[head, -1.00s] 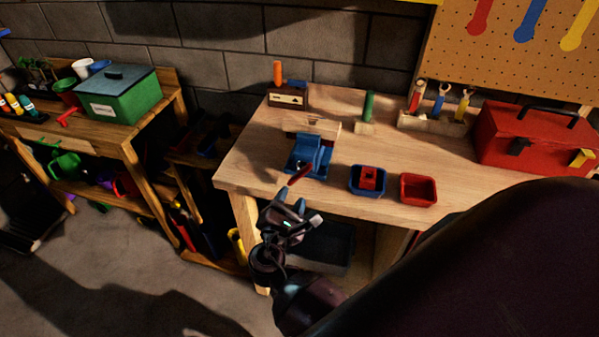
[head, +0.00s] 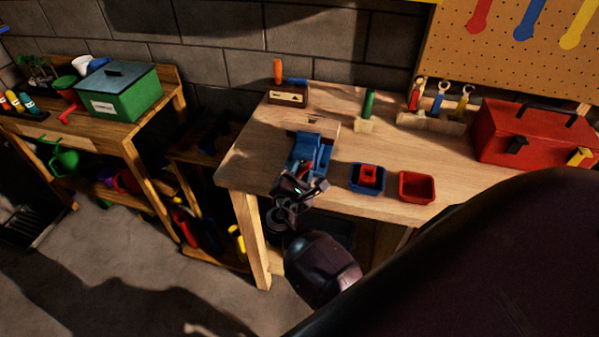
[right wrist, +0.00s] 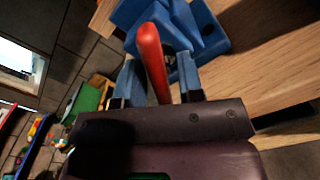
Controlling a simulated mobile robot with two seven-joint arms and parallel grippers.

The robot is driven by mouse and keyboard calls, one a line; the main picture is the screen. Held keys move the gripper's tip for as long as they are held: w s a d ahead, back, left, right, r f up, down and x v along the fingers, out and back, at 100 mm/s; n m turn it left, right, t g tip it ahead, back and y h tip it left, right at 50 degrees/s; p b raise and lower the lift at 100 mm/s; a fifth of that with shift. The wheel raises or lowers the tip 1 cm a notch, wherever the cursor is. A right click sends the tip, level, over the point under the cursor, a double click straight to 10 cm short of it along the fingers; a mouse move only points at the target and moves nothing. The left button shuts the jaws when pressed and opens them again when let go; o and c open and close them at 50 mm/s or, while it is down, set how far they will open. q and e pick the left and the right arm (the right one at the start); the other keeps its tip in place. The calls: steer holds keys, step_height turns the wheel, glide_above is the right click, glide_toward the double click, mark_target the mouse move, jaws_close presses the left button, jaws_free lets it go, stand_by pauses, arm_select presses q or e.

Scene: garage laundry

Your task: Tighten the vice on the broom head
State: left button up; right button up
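The blue vice (head: 312,152) stands at the front left of the wooden workbench. A pale wooden block, seemingly the broom head (head: 318,124), is at the vice's far side; I cannot tell how firmly the jaws hold it. My right gripper (head: 304,180) is at the vice's near side and partly covers it. In the right wrist view the vice's red handle (right wrist: 152,50) runs between the two blue fingers of this gripper (right wrist: 158,76). The fingers are apart, with visible gaps beside the handle. My left gripper is not in view.
A blue bin (head: 367,180) with a red piece in it and a red bin (head: 417,188) stand right of the vice. A red toolbox (head: 535,140) is farther right. A green-handled tool (head: 368,105) stands behind. Bare benchtop (head: 250,165) lies left of the vice.

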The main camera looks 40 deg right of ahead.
jaws_close()
steer(key=m+b, duration=0.2)
steer(key=shift+f+b, duration=0.25)
steer(key=shift+b, duration=0.1)
steer(key=m+b, duration=0.2)
steer(key=shift+m, duration=0.3)
steer(key=shift+r+m, duration=0.15)
steer(key=shift+m, duration=0.15)
jaws_free()
steer(key=shift+o, duration=0.9)
steer(key=shift+r, duration=0.1)
